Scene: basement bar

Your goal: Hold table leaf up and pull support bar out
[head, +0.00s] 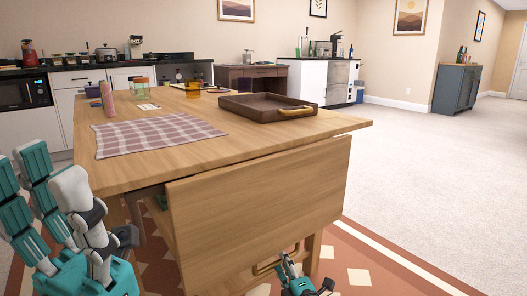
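The wooden table (230,140) fills the middle of the head view. Its leaf (255,205) hangs down from the near edge, with a brass handle (262,269) near its lower edge. My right gripper (306,272) is low at the bottom edge, by the handle; its fingers look spread, and one overlaps the handle in the picture. I cannot tell whether they touch. My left gripper (55,170) is large at the lower left, beside the table's left corner, with fingers pointing up, apart and empty. A dark part shows under the tabletop left of the leaf; I cannot tell whether it is the support bar.
On the tabletop are a checkered cloth (155,134), a brown tray (267,107), a pink roll (107,99), a green jar (141,88) and an amber glass (193,89). A kitchen counter (75,78) stands behind. Open carpet (430,165) lies to the right.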

